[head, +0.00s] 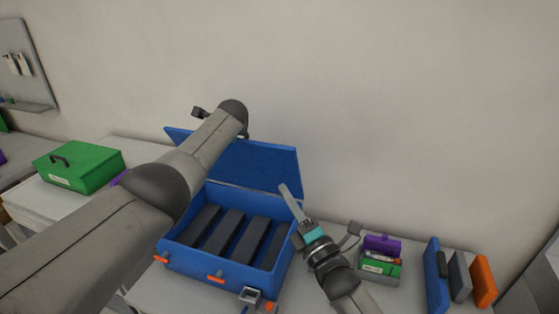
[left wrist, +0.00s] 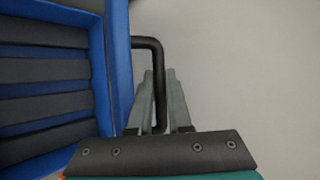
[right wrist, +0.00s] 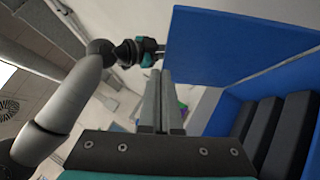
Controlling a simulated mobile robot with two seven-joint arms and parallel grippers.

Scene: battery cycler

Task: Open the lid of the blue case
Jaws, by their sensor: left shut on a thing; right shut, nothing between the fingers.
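The blue case (head: 190,262) stands on the table with its lid (head: 262,162) raised and tilted back, open. Several dark bars (head: 228,235) lie inside. In the left wrist view, my left gripper (left wrist: 160,76) is shut on the black handle (left wrist: 152,44) at the lid's outer side. In the head view my left arm hides that grip and part of the lid; the right wrist view shows the left gripper (right wrist: 147,52) beside the lid's edge (right wrist: 235,50). My right gripper (head: 284,188) is shut and empty, near the lid's lower right corner; I cannot tell whether it touches.
A green case (head: 80,166) stands to the left. To the right are a small tray with purple and green items (head: 381,256) and upright blue, grey and orange plates (head: 459,274). A wall (head: 400,120) rises behind. Orange latches (head: 215,276) stick out at the case's front.

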